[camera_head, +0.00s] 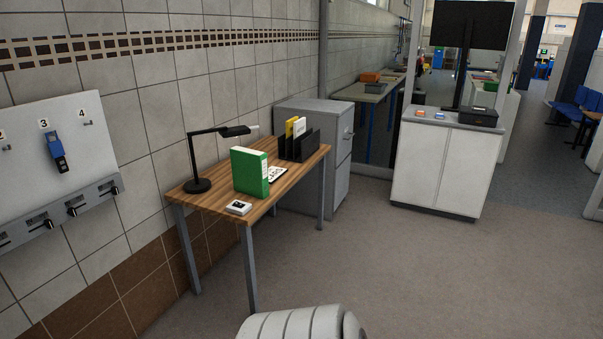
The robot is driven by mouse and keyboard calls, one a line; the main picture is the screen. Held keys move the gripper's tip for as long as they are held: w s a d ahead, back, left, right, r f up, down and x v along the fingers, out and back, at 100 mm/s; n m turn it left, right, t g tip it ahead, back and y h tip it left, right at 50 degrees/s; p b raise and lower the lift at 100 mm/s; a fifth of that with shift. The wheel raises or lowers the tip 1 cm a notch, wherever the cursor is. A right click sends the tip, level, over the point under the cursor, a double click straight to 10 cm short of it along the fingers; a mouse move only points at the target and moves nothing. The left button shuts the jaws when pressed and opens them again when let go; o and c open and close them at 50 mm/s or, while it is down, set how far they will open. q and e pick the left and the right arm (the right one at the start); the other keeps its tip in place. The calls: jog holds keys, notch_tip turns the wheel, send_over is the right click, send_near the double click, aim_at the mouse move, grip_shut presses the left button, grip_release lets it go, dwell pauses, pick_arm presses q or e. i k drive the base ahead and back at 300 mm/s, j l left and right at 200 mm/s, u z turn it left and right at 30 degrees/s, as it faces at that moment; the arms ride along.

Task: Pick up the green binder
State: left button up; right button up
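The green binder (249,172) stands upright on a wooden-topped table (206,201) against the tiled wall, near the middle of the tabletop. It has a pale page edge or label on its right side. Neither of my grippers shows in the head view. A white rounded, segmented part at the bottom edge looks like a part of my own body, well apart from the binder.
On the table are a black lamp (198,185), a small white box (238,208), a keypad-like item (278,174) and a black file rack (298,147). A grey cabinet (343,142) stands behind the table. The floor (400,260) to the right is clear.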

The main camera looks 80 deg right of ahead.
aim_at(250, 167)
jog(key=z, duration=2.4)
jog(key=i+l, duration=0.15)
jog(key=i, duration=0.55)
jog(key=i+l, duration=0.1)
jog(key=i, duration=0.6)
